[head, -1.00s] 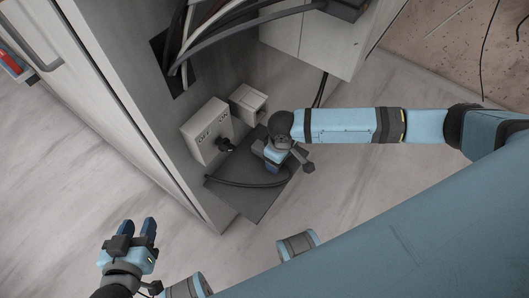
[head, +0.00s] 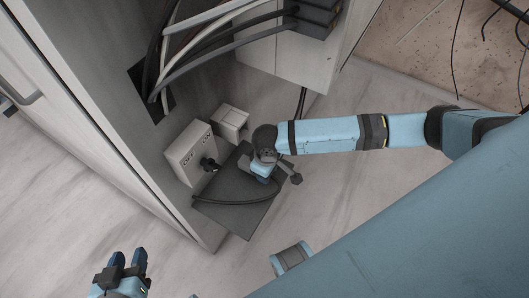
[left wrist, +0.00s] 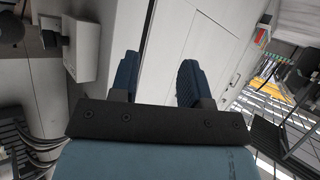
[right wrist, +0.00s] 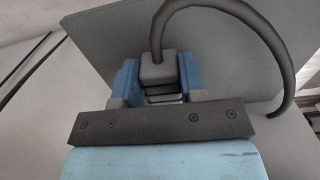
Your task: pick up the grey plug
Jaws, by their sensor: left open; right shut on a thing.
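The grey plug (right wrist: 158,68) is a small block with a dark cable (right wrist: 230,10) curving away from its top. In the right wrist view it sits between the blue fingers of my right gripper (right wrist: 160,85), which is shut on it. In the head view my right gripper (head: 263,171) is over the dark grey slab (head: 245,220); the plug itself is hidden or too small to tell there. My left gripper (head: 126,262) is open and empty at the lower left, away from the slab. Its open fingers also show in the left wrist view (left wrist: 158,80).
A white socket box (head: 187,150) with a black plug (head: 209,164) in it stands beside the slab. A smaller pale box (head: 231,120) is behind it. Thick cables (head: 205,45) hang above. A cabinet side (head: 110,100) borders the left. Pale floor at the front is clear.

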